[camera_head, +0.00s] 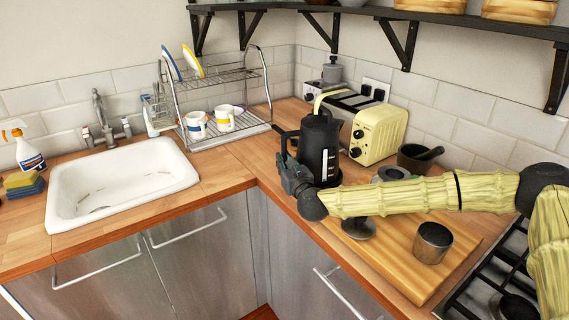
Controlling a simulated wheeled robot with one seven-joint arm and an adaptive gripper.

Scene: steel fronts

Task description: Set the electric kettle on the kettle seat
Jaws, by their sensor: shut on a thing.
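The black electric kettle (320,147) is upright at the counter corner, in front of the yellow toaster, with its handle to the left. My gripper (291,168) is shut on the kettle at its handle side, low on the left. My arm crosses in front of the kettle's lower right. The kettle's underside is hidden, so I cannot tell whether it touches the counter. I cannot clearly identify the kettle seat. A round grey item (393,172) shows just behind my arm, right of the kettle, partly hidden.
A yellow toaster (375,135) stands close behind the kettle. A dark mortar (416,158) is to its right. A wooden board (400,268) holds a metal cup (433,242) and a dark round item (358,228). A dish rack (240,132) and sink (122,178) are left.

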